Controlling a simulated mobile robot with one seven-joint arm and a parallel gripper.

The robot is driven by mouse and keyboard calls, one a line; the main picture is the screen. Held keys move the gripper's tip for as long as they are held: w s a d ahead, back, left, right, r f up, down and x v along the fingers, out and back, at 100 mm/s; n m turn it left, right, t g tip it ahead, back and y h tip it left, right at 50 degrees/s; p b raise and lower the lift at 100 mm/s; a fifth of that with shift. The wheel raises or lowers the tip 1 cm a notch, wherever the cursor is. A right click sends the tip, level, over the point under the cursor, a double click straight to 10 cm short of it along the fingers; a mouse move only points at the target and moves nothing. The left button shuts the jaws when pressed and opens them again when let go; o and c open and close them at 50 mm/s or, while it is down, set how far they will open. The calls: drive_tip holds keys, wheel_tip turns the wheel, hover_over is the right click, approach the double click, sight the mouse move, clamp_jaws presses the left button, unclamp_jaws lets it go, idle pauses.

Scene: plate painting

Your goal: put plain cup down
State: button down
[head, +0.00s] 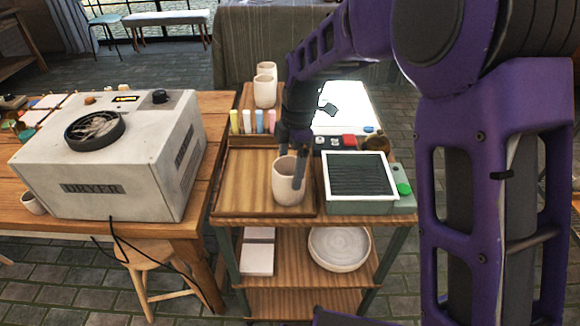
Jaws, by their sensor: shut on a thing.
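A plain off-white cup (287,184) is upright over the right part of the wooden tray (240,168) on top of the cart. My gripper (294,160) reaches down from above with its fingers at the cup's right side and rim, shut on it. I cannot tell whether the cup's base touches the tray. The rest of the tray is empty. Two more plain cups (265,92) stand on the raised part behind the tray.
A box with a dark ribbed panel and a green knob (403,189) stands right of the tray. A large white dryer (115,155) sits on the left table. A round plate (339,247) lies on the shelf below.

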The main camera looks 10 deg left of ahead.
drive_tip(key=shift+f, duration=0.15)
unclamp_jaws()
wheel_tip(320, 180, up, 12)
drive_tip(key=d+p, duration=0.1)
drive_tip(key=p, duration=0.1)
drive_tip(key=shift+w, duration=0.4)
